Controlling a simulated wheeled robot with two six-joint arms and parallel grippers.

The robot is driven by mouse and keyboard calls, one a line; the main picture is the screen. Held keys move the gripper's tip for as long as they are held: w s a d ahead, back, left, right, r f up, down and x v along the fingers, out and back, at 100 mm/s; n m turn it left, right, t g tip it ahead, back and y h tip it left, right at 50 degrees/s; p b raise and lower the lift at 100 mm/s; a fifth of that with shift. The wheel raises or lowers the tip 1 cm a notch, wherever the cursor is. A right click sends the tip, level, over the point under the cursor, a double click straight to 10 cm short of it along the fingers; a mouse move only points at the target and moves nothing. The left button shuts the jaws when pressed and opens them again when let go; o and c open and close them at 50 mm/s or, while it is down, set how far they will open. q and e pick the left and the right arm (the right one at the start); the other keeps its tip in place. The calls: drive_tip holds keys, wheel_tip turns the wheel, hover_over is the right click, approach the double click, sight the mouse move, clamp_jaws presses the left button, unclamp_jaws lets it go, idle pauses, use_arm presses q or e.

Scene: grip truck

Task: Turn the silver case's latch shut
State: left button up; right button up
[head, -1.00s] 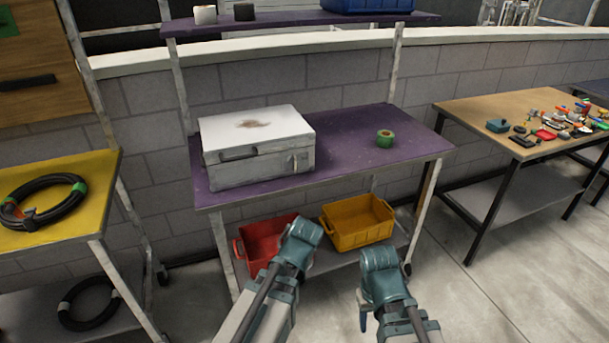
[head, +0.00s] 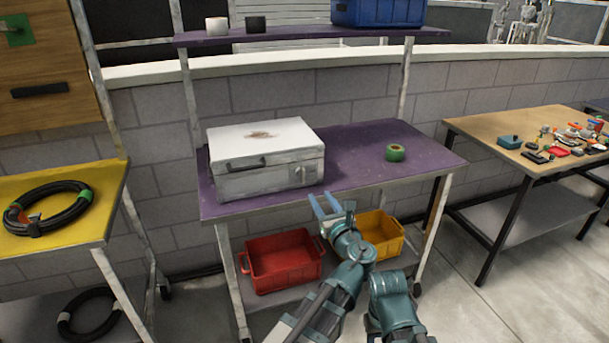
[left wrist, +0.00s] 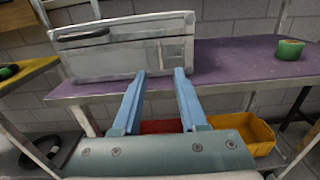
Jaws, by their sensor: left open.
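The silver case (head: 265,157) stands closed on the purple table, its lid marked by a brown stain. It also shows in the left wrist view (left wrist: 100,64). Its latch (head: 298,174) is on the right part of the front face; in the left wrist view the latch (left wrist: 174,53) is too small to tell its exact turn. A dark handle (head: 246,163) is at the front left. My left gripper (head: 325,201) is open and empty, in front of and below the case near the table's front edge; its fingers (left wrist: 160,74) point at the case, apart from it.
A green tape roll (head: 396,152) lies on the purple table (head: 350,150), right of the case. A red bin (head: 283,262) and a yellow bin (head: 383,233) sit on the lower shelf. The table surface between case and tape is clear.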

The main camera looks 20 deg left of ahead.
sight(304, 173)
use_arm(q)
drive_tip(key=x, duration=1.3)
drive_tip(key=shift+w+a, duration=0.3)
clamp_jaws()
